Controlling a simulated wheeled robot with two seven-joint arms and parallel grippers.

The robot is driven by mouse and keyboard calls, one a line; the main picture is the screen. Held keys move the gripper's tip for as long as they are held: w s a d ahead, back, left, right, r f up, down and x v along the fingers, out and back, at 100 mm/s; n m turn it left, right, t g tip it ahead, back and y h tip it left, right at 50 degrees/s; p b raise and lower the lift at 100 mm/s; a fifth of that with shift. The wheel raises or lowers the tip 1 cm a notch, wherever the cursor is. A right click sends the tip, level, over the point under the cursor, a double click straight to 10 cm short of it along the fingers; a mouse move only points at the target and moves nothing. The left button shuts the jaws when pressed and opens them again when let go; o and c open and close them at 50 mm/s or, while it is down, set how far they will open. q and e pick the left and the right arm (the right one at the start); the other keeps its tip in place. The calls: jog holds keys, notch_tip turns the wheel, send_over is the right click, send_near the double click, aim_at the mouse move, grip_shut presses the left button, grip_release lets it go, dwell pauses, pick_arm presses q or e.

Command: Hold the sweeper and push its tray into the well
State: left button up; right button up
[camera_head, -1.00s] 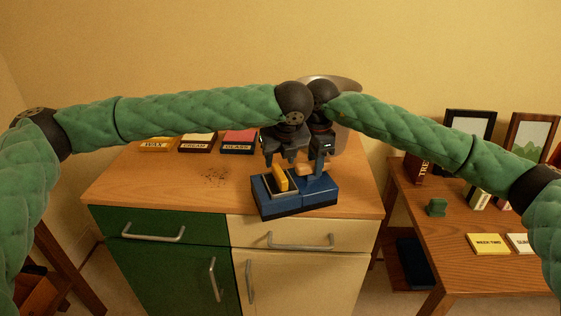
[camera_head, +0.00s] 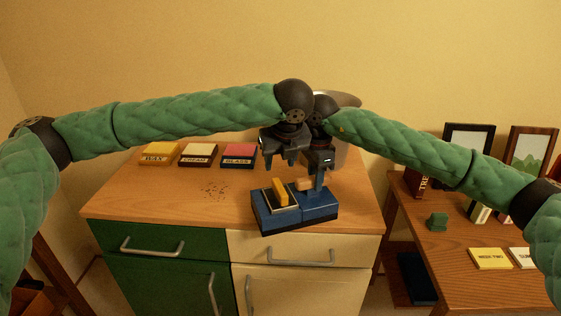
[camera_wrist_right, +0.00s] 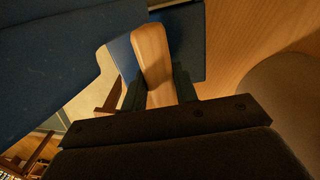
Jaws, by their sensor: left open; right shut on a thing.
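The sweeper (camera_head: 318,209) is a dark blue box on the wooden desk top, near its front edge. Its tray (camera_head: 268,209), with a pale rim and an upright yellow grip (camera_head: 280,191), sits at the left part of the box; I cannot tell how deep it sits. My right gripper (camera_head: 316,181) is shut on the sweeper's light wooden handle (camera_wrist_right: 153,60), which shows between the fingers in the right wrist view. My left gripper (camera_head: 281,164) is open and empty, above the yellow grip and apart from it.
Dark specks (camera_head: 214,190) lie on the desk left of the sweeper. Three labelled boxes, yellow (camera_head: 160,154), cream (camera_head: 198,154) and pink (camera_head: 239,155), stand behind. A grey rounded object (camera_head: 345,101) is behind my grippers. A side table (camera_head: 453,257) stands right.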

jog(key=shift+f, duration=0.15)
jog(key=o, duration=1)
notch_tip(320, 180, up, 12)
jog(key=shift+r, duration=0.1)
